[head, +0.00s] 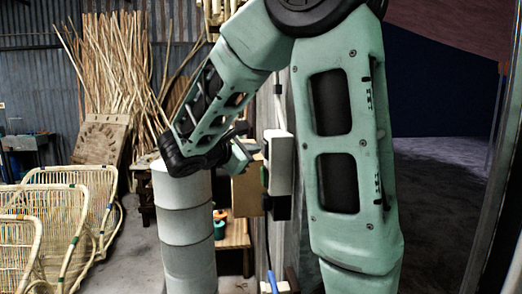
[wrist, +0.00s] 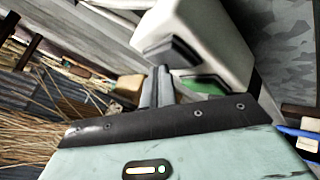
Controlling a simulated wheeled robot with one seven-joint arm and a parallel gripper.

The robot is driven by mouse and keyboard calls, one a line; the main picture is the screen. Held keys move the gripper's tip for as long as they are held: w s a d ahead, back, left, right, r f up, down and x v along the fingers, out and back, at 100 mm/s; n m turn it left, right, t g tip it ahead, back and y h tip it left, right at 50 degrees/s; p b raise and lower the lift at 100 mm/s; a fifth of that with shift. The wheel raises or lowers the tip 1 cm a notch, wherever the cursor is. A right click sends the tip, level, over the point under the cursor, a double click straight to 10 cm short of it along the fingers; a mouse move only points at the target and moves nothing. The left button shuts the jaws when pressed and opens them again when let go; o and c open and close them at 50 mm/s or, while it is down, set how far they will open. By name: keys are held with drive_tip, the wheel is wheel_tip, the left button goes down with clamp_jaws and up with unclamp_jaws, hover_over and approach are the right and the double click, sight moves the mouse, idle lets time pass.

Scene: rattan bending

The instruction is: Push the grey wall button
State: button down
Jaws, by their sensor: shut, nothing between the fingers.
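A white box (head: 281,163) is mounted on the post in the middle of the head view, and it fills the upper middle of the wrist view (wrist: 205,32). A dark grey button (wrist: 172,52) sticks out of its face in the wrist view. A green button (wrist: 204,84) is on the same face; its green edge also shows in the head view (head: 264,178). My gripper (wrist: 162,76) is shut and empty, its tips close to the grey button. I cannot tell whether they touch. In the head view my gripper (head: 252,147) is just left of the box.
A brown box (head: 246,190) hangs below and left of the white box. A blue cable (head: 271,278) runs lower down. Rattan chair frames (head: 62,215) stand at left, with rattan poles (head: 110,65) behind. Open floor (head: 445,185) lies at right.

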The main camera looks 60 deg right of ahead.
drive_tip(key=shift+s+d, duration=0.15)
drive_tip(key=shift+s, duration=0.05)
drive_tip(key=shift+w, duration=0.15)
drive_tip(key=shift+w+a, duration=0.15)
drive_tip(key=shift+a, duration=0.1)
idle(0.4)
drive_tip(key=w+a, duration=0.4)
drive_tip(key=shift+w, duration=0.3)
idle(0.6)
